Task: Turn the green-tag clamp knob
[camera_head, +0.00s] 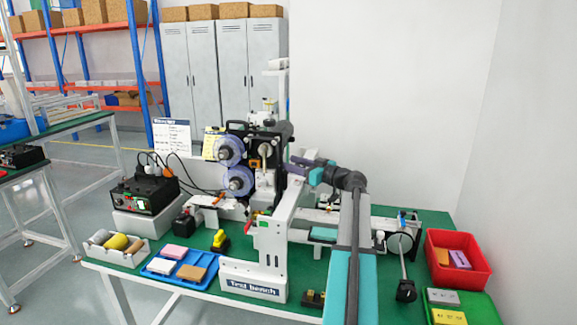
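My arm comes in from the bottom right, and its end, my gripper (294,167), points left at the right side of the coder machine (262,150). The fingers are small and dark against the machine, so I cannot tell whether they are open or shut, or whether they touch it. The machine carries two clear reels, an upper one (230,150) and a lower one (239,181), each with a dark hub. I cannot make out a clamp knob with a green tag; small green marks show on the white stand (270,240) below the machine.
The green bench (110,254) holds a black control box (145,193), a grey tray (116,259), a blue tray (160,265), a yellow-and-black tool (220,241), a red bin (440,281) and a green tray (482,312). Cables run behind the reels. Lockers (190,70) stand behind.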

